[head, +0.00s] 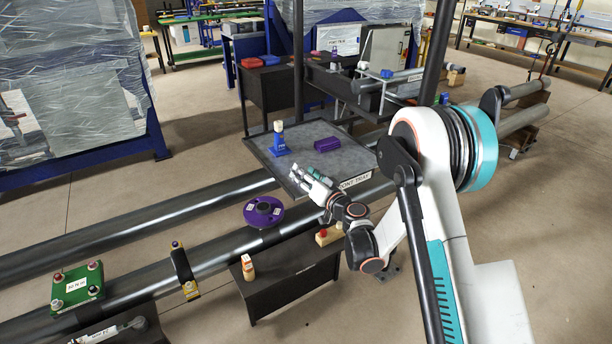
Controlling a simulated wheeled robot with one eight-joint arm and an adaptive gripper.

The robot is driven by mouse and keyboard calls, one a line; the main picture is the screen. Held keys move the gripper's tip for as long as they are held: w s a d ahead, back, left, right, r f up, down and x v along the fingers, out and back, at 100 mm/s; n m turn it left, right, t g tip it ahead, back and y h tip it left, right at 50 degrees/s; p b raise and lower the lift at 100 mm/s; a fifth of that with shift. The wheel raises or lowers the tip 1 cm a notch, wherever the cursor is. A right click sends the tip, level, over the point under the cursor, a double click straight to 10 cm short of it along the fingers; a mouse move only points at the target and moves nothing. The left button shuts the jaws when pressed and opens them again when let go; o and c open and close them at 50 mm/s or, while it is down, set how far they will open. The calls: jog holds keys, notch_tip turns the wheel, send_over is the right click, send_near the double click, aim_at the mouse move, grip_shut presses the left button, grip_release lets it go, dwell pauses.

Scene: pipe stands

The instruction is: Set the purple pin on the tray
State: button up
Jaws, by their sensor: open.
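The grey tray (308,134) is a flat, raised-rim surface with a white label on its front edge that ends in "TRAY". A purple block-like piece (341,145) lies on the tray's right half; I cannot tell whether it is the purple pin. My gripper (302,177) is open over the tray's front edge, left of the label. Nothing shows between its fingers. It is apart from the purple piece.
A blue holder (279,143) with a pale top stands on the tray's left. Two long pipes (150,225) run below. A green block (77,287) and a yellow-black clamp (185,271) sit on the near pipe.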

jog(key=shift+d+f, duration=0.15)
jog(key=shift+d, duration=0.15)
jog(key=shift+s+d, duration=0.4)
jog(key=v, duration=0.5)
jog(key=shift+s+d, duration=0.1)
jog(key=shift+s, duration=0.25)
dwell(0.6)
